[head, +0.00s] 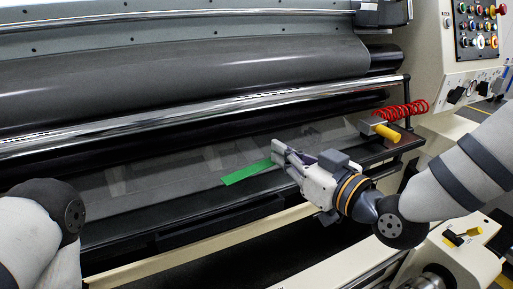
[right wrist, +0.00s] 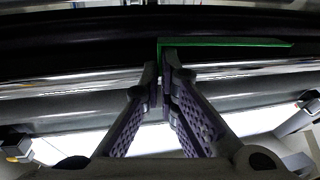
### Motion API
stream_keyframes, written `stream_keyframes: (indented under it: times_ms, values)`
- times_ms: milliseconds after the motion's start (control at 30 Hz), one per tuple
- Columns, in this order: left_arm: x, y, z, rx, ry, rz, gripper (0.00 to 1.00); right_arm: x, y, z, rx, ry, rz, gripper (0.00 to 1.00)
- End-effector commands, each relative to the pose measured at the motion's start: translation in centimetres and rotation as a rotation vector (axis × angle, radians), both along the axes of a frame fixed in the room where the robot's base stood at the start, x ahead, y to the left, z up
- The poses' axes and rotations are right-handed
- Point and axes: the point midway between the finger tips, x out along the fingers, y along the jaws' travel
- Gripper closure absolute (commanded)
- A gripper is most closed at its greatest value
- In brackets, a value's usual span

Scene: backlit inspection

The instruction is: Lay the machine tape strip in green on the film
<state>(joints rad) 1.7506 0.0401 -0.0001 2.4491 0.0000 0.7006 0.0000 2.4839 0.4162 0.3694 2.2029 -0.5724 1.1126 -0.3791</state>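The green machine tape strip (head: 246,172) is a flat, narrow piece slanting over the grey film (head: 135,180) in the head view. My right gripper (head: 279,152) is shut on the strip's right end, and the rest sticks out to the left. In the right wrist view the strip (right wrist: 225,42) reaches out to the right from between the nearly closed fingertips (right wrist: 161,72). I cannot tell whether the strip touches the film or hangs just above it. Part of my left arm shows at the lower left, but its gripper is out of the picture.
A chrome bar (head: 200,115) and a large dark roller (head: 190,80) run behind the film. A yellow-handled tool (head: 386,132) and a coiled red hose (head: 402,113) are at the right end. A control panel (head: 477,28) stands at the upper right.

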Motion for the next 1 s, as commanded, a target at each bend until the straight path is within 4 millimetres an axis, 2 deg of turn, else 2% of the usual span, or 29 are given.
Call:
stream_keyframes:
  times_ms: [33, 100, 200, 300, 600, 733, 900, 1000]
  values:
    - [-0.4, 0.0, -0.2, 0.000, 0.012, 0.000, 0.75, 0.5, 1.9, 0.5, 0.000, 0.005, -0.027, 1.00]
    - [-0.5, 0.0, -0.3, -0.001, 0.018, 0.000, 0.75, 0.8, 4.0, 1.3, 0.001, 0.008, -0.078, 1.00]
    - [-0.7, 0.0, -0.5, 0.000, 0.024, 0.000, 0.75, 0.7, 6.5, 1.8, 0.002, 0.009, -0.134, 1.00]
    - [-0.8, 0.0, -0.6, 0.000, 0.026, 0.000, 0.75, 0.3, 7.7, 2.0, 0.005, 0.009, -0.166, 1.00]
    - [-0.6, 0.0, -0.5, 0.000, 0.021, 0.000, 0.75, 0.2, 7.8, 2.2, 0.008, 0.007, -0.178, 1.00]
    - [0.2, 0.0, 0.3, 0.000, -0.007, 0.000, 0.75, -0.1, 7.8, 2.6, 0.005, 0.003, -0.179, 1.00]
    - [-1.0, 0.0, -0.9, 0.000, 0.036, 0.000, 0.75, 0.1, 7.7, -1.0, 0.004, 0.021, -0.179, 1.00]
    - [-1.5, 0.0, -1.4, 0.000, 0.053, 0.000, 0.75, 0.1, 7.7, -2.4, 0.004, 0.021, -0.180, 1.00]
